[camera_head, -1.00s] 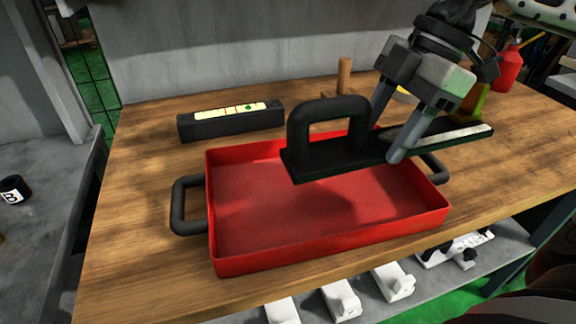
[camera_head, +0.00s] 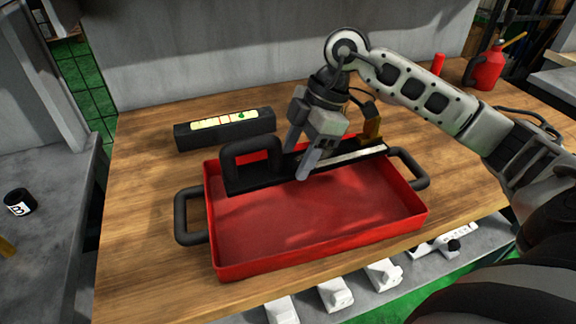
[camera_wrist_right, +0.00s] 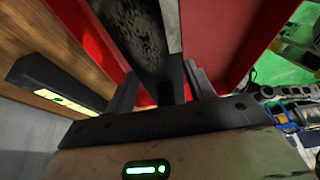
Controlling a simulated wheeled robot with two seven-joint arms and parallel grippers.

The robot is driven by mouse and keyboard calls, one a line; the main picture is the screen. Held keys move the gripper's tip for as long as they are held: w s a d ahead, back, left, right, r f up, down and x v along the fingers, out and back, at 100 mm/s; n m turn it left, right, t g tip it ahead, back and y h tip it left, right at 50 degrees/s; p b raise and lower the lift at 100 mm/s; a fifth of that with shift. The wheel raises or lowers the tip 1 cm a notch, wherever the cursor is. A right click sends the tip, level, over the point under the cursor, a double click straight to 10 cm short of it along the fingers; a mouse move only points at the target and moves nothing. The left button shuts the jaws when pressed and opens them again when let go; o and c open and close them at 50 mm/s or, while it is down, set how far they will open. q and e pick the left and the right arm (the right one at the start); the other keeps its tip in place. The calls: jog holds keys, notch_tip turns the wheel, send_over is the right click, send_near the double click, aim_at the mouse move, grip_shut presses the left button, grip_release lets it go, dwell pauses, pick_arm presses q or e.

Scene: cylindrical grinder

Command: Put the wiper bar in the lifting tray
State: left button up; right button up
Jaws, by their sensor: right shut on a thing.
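The wiper bar (camera_head: 347,159) is a long dark bar with a pale strip along it and a black loop handle (camera_head: 250,150) at its left end. My right gripper (camera_head: 303,165) is shut on the wiper bar near its middle. The bar is over the back part of the red lifting tray (camera_head: 300,255); I cannot tell whether it touches the tray. The tray has black handles at its left and right ends. In the right wrist view the dark bar (camera_wrist_right: 140,35) runs out from between the fingers, with red tray walls beside it. My left gripper is not in view.
A black box with a light label strip (camera_head: 224,131) lies behind the tray. A red can (camera_head: 485,68) stands at the back right. White sockets (camera_head: 335,294) sit below the table's front edge. The wooden table (camera_head: 140,220) is clear left of the tray.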

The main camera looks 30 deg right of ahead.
aim_at(288, 184)
jog(key=shift+w+a+f, duration=0.2)
jog(key=shift+w+f, duration=0.25)
jog(key=shift+f, duration=0.1)
jog(key=shift+w+a+f, duration=0.15)
jog(key=shift+w+f, duration=0.3)
jog(key=shift+f, duration=0.05)
notch_tip(288, 184, down, 4)
jog(key=shift+w+r, duration=0.15)
jog(key=shift+r, duration=0.1)
jog(key=o, duration=1.5)
jog(key=v, duration=1.2)
jog(key=shift+f, duration=0.1)
